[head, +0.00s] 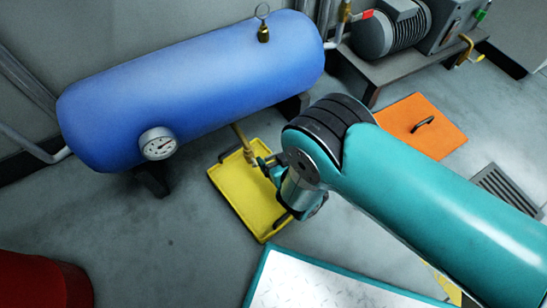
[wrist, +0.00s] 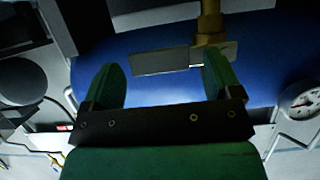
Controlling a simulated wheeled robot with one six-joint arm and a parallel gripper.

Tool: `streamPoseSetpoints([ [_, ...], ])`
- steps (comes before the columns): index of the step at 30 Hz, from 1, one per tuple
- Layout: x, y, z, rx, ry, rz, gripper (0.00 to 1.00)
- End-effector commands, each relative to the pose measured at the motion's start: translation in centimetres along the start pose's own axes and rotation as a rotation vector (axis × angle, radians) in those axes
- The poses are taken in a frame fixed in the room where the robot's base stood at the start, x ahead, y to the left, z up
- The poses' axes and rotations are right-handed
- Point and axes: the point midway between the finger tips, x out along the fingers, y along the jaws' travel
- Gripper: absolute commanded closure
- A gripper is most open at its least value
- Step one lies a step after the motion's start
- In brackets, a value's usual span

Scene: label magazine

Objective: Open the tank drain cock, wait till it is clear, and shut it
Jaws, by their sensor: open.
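The blue tank (head: 190,85) lies on its side at the upper left in the head view. A brass drain pipe (head: 238,134) comes from its underside, with the brass cock (head: 249,154) at its lower end above a yellow tray (head: 230,190). My gripper (head: 268,164) is close beside the cock. In the wrist view, the brass cock body (wrist: 209,22) and its flat grey lever (wrist: 165,61) show ahead of the open fingers. The lever lies crosswise, partly behind the right finger; contact cannot be told. No flow is visible.
A motor unit (head: 390,32) stands on a bench at the back. An orange mat (head: 400,115) with a dark handle-like item and a floor grate (head: 492,184) lie right. A red object (head: 40,282) stands lower left.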

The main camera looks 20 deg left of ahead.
Motion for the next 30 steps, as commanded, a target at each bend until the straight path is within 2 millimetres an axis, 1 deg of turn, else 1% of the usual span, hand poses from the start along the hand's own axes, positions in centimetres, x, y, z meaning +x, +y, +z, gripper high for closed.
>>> streamPoseSetpoints([
  [1,0.54,0.08,0.16,0.002,0.002,0.001,0.16],
  [6,1.26,-0.05,-0.04,-0.001,0.000,-0.002,0.16],
  [15,1.33,-0.07,-0.11,-0.003,0.000,-0.003,0.16],
  [17,1.33,-0.07,-0.11,-0.003,0.000,-0.003,0.30],
  [18,1.32,-0.07,-0.10,-0.003,0.000,-0.003,0.39],
  [20,1.32,-0.07,-0.09,-0.003,0.000,-0.003,0.53],
  [21,1.32,-0.07,-0.09,-0.003,0.000,-0.003,0.62],
  [23,1.31,-0.07,-0.08,-0.003,0.000,-0.003,0.76],
  [24,1.31,-0.08,-0.07,-0.003,-0.001,-0.003,0.84],
  [28,1.34,-0.27,-0.11,-0.008,0.000,-0.005,0.84],
  [30,1.41,-0.67,-0.19,-0.018,0.000,-0.008,0.84],
])
